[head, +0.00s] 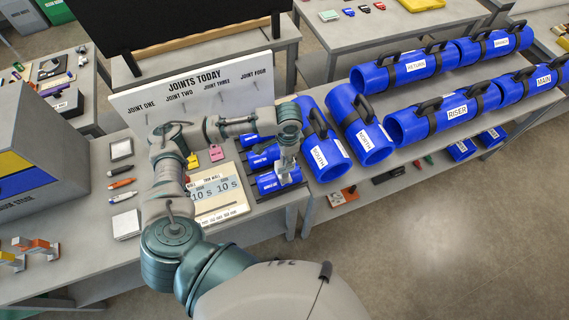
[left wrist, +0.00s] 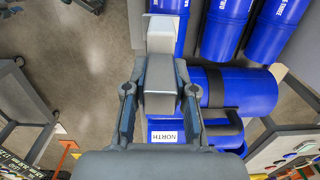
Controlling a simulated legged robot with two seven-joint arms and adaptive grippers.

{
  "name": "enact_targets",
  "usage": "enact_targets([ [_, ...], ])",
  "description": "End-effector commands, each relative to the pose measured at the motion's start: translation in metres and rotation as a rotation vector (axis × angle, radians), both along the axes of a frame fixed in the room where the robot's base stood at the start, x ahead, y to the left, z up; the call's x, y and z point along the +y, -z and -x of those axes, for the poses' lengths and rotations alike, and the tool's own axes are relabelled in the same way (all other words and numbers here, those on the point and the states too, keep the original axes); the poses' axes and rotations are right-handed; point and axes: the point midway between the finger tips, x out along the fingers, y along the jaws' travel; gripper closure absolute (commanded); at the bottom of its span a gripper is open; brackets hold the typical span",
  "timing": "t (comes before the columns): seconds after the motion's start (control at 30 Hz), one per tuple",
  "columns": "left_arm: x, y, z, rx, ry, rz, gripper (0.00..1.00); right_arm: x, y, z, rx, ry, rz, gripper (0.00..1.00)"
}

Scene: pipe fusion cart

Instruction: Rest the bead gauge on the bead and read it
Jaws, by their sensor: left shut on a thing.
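My left gripper (head: 287,150) reaches over the rack of short blue pipes (head: 268,183) at the right end of the bench. In the left wrist view, its fingers (left wrist: 160,82) are shut on a grey metal block with a paler end, which I take to be the bead gauge (left wrist: 160,45). The gauge's far end overlaps a short blue pipe (left wrist: 184,30) in that view; I cannot tell whether it touches. No bead can be made out, and the gauge's reading is not visible. My right gripper is not in view.
Large blue pipes labelled SOUTH (head: 325,150) and NORTH (head: 362,135) lie just right of the gripper. The JOINTS TODAY board (head: 195,88) stands behind my arm. A timer panel (head: 217,192), pens and pads lie on the bench. Floor is clear at lower right.

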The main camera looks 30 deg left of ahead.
Motion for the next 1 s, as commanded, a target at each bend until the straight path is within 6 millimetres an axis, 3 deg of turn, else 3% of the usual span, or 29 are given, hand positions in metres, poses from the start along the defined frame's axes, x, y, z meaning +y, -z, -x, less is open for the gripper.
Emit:
enact_targets([
  [0.27,0.0,-0.003,0.0,0.001,0.001,0.004,1.0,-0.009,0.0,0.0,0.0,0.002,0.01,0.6],
  [1.0,0.0,-0.062,0.0,-0.003,0.001,0.004,1.0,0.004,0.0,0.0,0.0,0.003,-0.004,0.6],
])
